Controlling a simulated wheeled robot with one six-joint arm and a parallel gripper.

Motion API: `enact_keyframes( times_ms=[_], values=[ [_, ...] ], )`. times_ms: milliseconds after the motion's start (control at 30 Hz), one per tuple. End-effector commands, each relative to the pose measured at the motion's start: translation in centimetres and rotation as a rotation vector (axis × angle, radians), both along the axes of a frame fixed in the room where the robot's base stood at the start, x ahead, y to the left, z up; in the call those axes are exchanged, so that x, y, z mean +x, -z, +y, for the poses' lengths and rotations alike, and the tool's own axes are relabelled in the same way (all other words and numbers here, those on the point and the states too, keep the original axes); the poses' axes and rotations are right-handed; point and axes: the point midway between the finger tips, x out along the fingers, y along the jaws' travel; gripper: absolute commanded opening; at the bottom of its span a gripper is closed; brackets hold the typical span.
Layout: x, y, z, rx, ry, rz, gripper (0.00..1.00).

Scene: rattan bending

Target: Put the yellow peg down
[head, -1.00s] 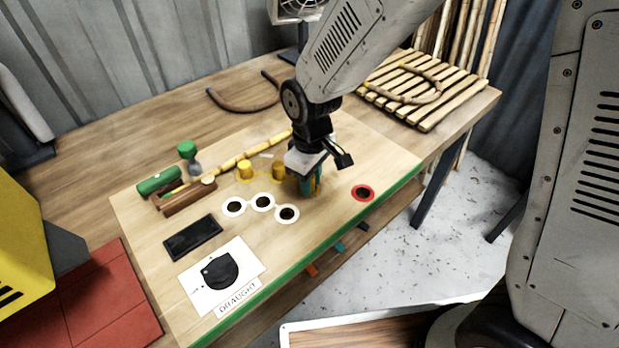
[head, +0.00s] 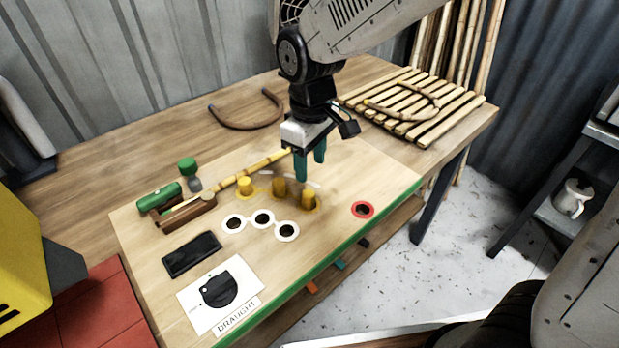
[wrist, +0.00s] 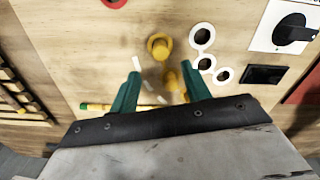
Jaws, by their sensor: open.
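Three yellow pegs stand upright in a row on the pale board. The right one (head: 309,199) is the nearest to the red-ringed hole; it also shows in the wrist view (wrist: 159,47) on a yellow ring. The middle peg (head: 279,187) and the left peg (head: 245,185) stand to its left. My gripper (head: 310,167) is open and empty above the right and middle pegs, apart from them. In the wrist view its two green fingers (wrist: 160,74) are spread with nothing held between them. The lower part of the left peg's surroundings is partly hidden there.
Three white-ringed holes (head: 262,218) and a red-ringed hole (head: 363,209) lie in front of the pegs. A bamboo rod (head: 245,175) lies behind them. A green cylinder (head: 158,195), a black pad (head: 191,254) and a draught dial (head: 219,290) are left. A slatted rack (head: 440,115) stands back right.

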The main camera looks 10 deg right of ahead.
Motion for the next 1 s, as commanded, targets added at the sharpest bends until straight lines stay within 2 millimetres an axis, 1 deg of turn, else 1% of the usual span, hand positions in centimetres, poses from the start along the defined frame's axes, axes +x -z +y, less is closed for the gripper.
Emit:
enact_keyframes(
  times_ms=[33,133,333,400,467,567,667,700,767,800,867,900,1000],
  values=[
    [0.0,-0.6,0.0,0.001,0.000,-0.001,0.47],
    [0.0,-1.3,0.0,0.000,0.000,0.000,0.47],
    [0.0,-1.6,0.0,-0.001,0.001,0.001,0.47],
    [-0.2,-1.8,-0.4,0.001,0.011,-0.001,0.47],
    [-0.5,-2.5,-1.4,0.003,0.037,-0.005,0.47],
    [-1.7,-4.5,-4.3,0.009,0.123,-0.020,0.47],
    [-4.0,-6.8,-8.3,0.019,0.253,-0.038,0.47],
    [-5.2,-7.7,-10.0,0.022,0.309,-0.045,0.47],
    [-7.2,-8.7,-12.2,0.026,0.395,-0.055,0.47],
    [-8.5,-9.2,-13.6,0.029,0.450,-0.063,0.47],
    [-10.6,-9.8,-15.4,0.034,0.532,-0.073,0.47],
    [-12.0,-10.1,-16.5,0.035,0.584,-0.079,0.47],
    [-15.1,-10.4,-18.5,0.041,0.701,-0.092,0.47]
  ],
)
